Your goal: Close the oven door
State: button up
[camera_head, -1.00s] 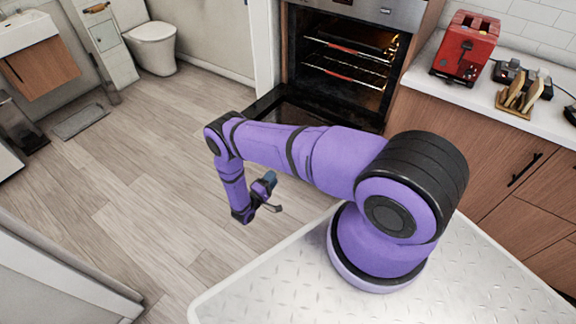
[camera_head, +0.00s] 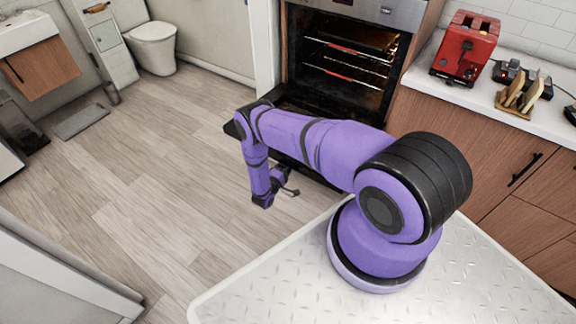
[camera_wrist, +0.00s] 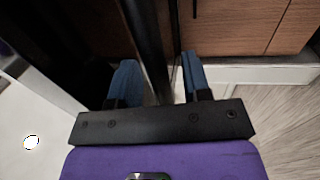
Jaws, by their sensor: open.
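The oven (camera_head: 345,50) stands at the top centre of the head view, its lit inside and racks showing. My gripper (camera_head: 286,184) hangs low near the door's outer edge in the head view. In the wrist view my gripper (camera_wrist: 158,70) is open, with its blue fingers apart. A dark bar, seemingly the door's edge or handle, runs between the fingers; I cannot tell whether they touch it.
Wooden cabinets (camera_head: 480,165) and a counter with a red toaster (camera_head: 465,48) are right of the oven. A cabinet face (camera_wrist: 240,22) also shows in the wrist view. The wooden floor (camera_head: 150,170) is clear to the left. A toilet (camera_head: 152,45) stands at the back left.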

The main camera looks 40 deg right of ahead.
jog(key=shift+d, duration=0.15)
jog(key=shift+c, duration=0.2)
grip_shut()
jog(key=shift+r, duration=0.1)
